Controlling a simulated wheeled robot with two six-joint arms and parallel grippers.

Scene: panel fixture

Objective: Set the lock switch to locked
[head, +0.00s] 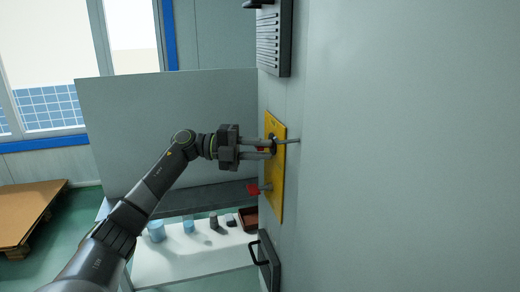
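A yellow panel plate (276,195) is mounted on the grey wall and is seen almost edge-on. My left gripper (271,149) reaches in from the left, level with the plate's upper half. Its two fingers are apart, one above the other, with their tips at the plate. A small red-orange part (262,150) shows between the fingers; whether they grip it cannot be told. A thin grey rod (289,140) sticks out to the right by the fingertips. A red knob (254,189) stands out from the plate lower down. The lock switch's setting cannot be read. My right gripper is not in view.
A black vented box (273,40) is on the wall above, and a dark box with a handle (269,262) is below. A white table (190,262) with several small containers stands behind. A wooden pallet (28,215) lies at far left.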

